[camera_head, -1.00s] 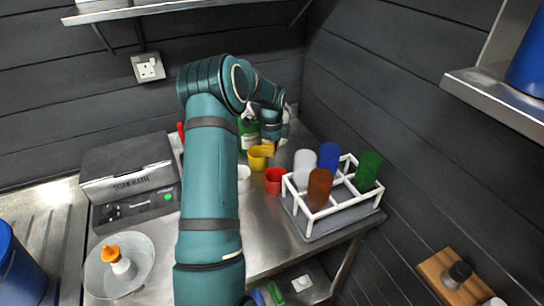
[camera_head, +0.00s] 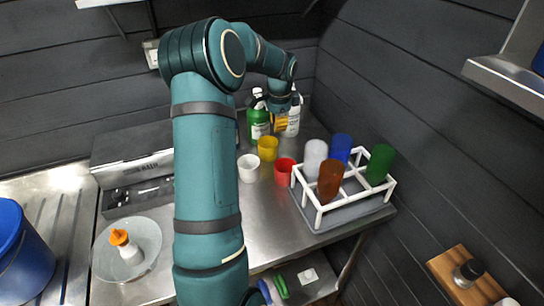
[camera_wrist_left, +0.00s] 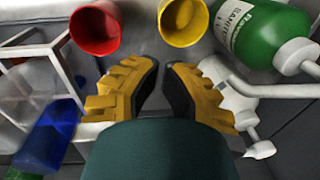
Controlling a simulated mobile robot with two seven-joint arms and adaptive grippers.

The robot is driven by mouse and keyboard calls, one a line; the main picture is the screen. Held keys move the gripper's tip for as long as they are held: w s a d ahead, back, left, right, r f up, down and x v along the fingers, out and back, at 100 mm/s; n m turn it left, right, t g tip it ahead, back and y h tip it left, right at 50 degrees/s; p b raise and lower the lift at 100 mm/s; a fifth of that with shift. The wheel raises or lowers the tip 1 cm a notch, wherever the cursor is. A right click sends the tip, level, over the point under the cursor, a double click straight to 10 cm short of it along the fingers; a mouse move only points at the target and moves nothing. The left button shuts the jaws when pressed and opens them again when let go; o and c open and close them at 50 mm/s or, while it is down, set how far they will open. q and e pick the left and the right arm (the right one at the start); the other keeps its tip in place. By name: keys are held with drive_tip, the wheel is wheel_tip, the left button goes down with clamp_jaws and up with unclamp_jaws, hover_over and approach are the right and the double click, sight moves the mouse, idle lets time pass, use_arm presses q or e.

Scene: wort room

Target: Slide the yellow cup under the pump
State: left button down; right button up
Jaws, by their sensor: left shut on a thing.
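The yellow cup (camera_head: 268,148) stands upright on the steel counter in front of the green pump bottle (camera_head: 258,124). A white pump bottle (camera_head: 292,122) stands right of the green one. My left gripper (camera_head: 281,122) is above and behind the cup, in front of the white bottle. In the left wrist view the yellow cup (camera_wrist_left: 183,22) lies beyond the fingertips, apart from them. The left gripper's fingers (camera_wrist_left: 161,66) are nearly together there; what they hold cannot be made out. The green bottle (camera_wrist_left: 265,35) is to the right. My right gripper is out of view.
A red cup (camera_head: 286,170) and a white cup (camera_head: 248,168) stand close to the yellow cup. A white rack (camera_head: 318,212) with coloured tumblers is at the right. A grey box appliance (camera_head: 125,165) and a round dish (camera_head: 150,235) are at the left.

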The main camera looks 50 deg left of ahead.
sight(271, 153)
use_arm(q)
drive_tip(key=s+d+f+n+t+y+b, duration=0.25)
drive_tip(key=s+n, duration=0.25)
drive_tip(key=n, duration=1)
drive_tip(key=shift+n+g+h, duration=0.25)
drive_tip(key=shift+n+g, duration=0.05)
drive_tip(key=shift+g, duration=0.15)
drive_tip(key=b+x, duration=0.2)
drive_tip(key=x, duration=0.7)
drive_tip(key=shift+w+d+f, duration=0.1)
drive_tip(key=shift+w+f, duration=0.15)
drive_tip(key=shift+f, duration=0.1)
drive_tip(key=shift+w+a, duration=0.65)
drive_tip(key=shift+a, duration=0.25)
drive_tip(key=shift+r, duration=0.1)
